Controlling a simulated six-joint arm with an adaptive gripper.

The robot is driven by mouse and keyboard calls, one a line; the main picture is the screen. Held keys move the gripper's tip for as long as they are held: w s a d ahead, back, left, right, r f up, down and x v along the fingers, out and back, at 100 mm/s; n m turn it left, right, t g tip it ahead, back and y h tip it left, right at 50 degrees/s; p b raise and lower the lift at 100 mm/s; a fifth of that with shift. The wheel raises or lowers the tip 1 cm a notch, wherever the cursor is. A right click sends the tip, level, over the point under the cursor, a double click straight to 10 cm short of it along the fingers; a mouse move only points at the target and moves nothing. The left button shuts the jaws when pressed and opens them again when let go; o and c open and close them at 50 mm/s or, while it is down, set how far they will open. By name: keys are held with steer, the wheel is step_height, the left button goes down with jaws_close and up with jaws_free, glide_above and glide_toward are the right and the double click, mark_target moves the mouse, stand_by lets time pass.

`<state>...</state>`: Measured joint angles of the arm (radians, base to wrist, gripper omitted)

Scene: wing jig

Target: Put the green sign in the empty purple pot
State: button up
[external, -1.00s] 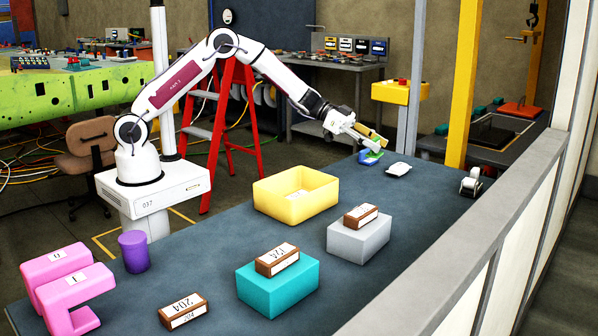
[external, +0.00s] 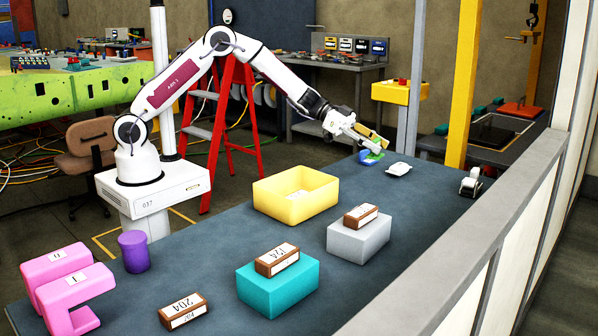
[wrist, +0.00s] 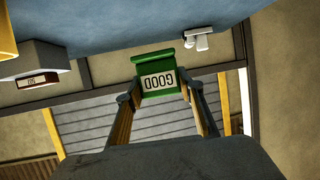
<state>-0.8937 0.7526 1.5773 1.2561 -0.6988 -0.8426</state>
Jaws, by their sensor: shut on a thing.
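The green sign (wrist: 160,72), with a white label reading GOOD, sits between the fingertips of my gripper (wrist: 161,89) in the wrist view. The fingers are shut on it. In the external view my gripper (external: 374,144) is at the far end of the table, and a bit of the green sign (external: 375,155) shows just below it. I cannot tell whether the sign touches the table. The purple pot (external: 134,252) stands upright at the near left of the table, far from my gripper. Its inside is not clearly visible.
A yellow bin (external: 295,207), a teal block (external: 278,289) and a grey block (external: 358,240) bearing brown signs stand mid-table. Pink blocks (external: 68,290) stand beside the pot. A small blue thing (external: 364,160) and a white mouse-like thing (external: 398,169) lie near my gripper.

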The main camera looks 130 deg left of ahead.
steer(key=w+d+r+m+h, duration=0.15)
steer(key=w+d, duration=0.25)
steer(key=d, duration=0.5)
steer(key=w+d+r+n, duration=0.1)
steer(key=w+d+r, duration=0.15)
steer(key=d, duration=0.65)
steer(key=d+m, duration=0.2)
steer(key=d, duration=1.8)
steer(key=s+d+r+h, duration=0.1)
steer(key=s+d+r, duration=0.15)
steer(key=d, duration=0.95)
steer(key=s+d+r, duration=0.1)
steer(key=s+d, duration=0.3)
steer(key=d, duration=0.8)
steer(key=s+d+r+h, duration=0.1)
steer(key=s+d+r, duration=0.15)
steer(key=d, duration=0.95)
steer(key=s+d+n+y, duration=0.2)
steer(key=s+d+y, duration=0.15)
steer(key=s, duration=0.35)
steer(key=s+a+f+n+g+y, duration=0.1)
steer(key=s+a+f+n+y, duration=0.1)
steer(key=s, duration=0.4)
steer(key=shift+s+a+f+n+y, duration=0.2)
steer(key=shift+a+n+y, duration=0.25)
steer(key=shift+a, duration=0.6)
steer(key=shift+f, duration=3.05)
